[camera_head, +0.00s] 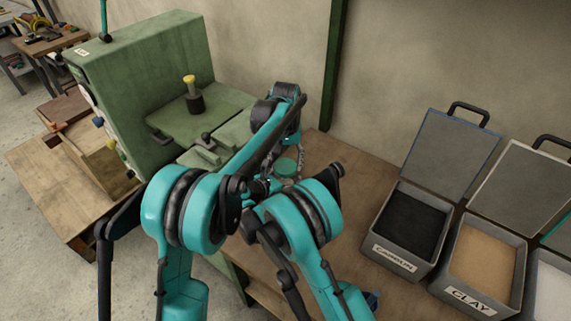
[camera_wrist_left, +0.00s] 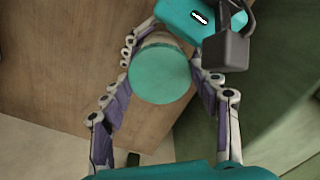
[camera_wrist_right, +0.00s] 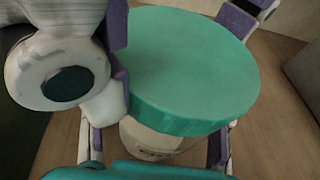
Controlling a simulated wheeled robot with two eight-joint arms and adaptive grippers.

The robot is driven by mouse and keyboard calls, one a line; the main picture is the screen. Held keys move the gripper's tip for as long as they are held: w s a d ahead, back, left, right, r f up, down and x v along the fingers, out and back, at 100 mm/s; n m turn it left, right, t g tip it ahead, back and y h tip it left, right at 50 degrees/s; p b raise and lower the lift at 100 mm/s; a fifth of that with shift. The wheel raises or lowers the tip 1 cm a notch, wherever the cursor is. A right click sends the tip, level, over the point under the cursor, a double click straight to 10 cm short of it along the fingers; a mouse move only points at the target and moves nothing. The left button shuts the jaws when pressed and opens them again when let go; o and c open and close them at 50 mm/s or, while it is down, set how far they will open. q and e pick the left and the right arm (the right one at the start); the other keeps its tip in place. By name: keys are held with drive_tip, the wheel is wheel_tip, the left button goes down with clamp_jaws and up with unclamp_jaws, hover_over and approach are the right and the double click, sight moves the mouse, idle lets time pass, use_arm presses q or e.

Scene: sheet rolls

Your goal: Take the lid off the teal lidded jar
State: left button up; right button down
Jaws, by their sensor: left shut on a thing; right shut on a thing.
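The teal lidded jar has a pale body and a wide, flat teal lid. In the head view the lid (camera_head: 286,167) is small, on or just above the wooden bench, partly hidden by my arms. My left gripper (camera_wrist_left: 162,52) is shut with a finger on each side of the lid (camera_wrist_left: 162,76). In the right wrist view the lid (camera_wrist_right: 190,65) is large and covers most of the pale jar body (camera_wrist_right: 150,142). My right gripper (camera_wrist_right: 157,138) is shut on the body below the lid; its contacts are mostly hidden. I cannot tell whether any gap separates lid and body.
A green machine (camera_head: 150,80) stands left of my arms. Grey open bins stand at the right, one labelled CLAY (camera_head: 480,270) and another holding black material (camera_head: 412,222). The bench (camera_head: 345,185) is bare between the jar and bins. A wall rises behind.

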sight(286, 166)
use_arm(q)
drive_tip(key=shift+r, duration=0.85)
drive_tip(key=shift+r, duration=2.05)
use_arm(e)
drive_tip(key=shift+c, duration=1.6)
unclamp_jaws()
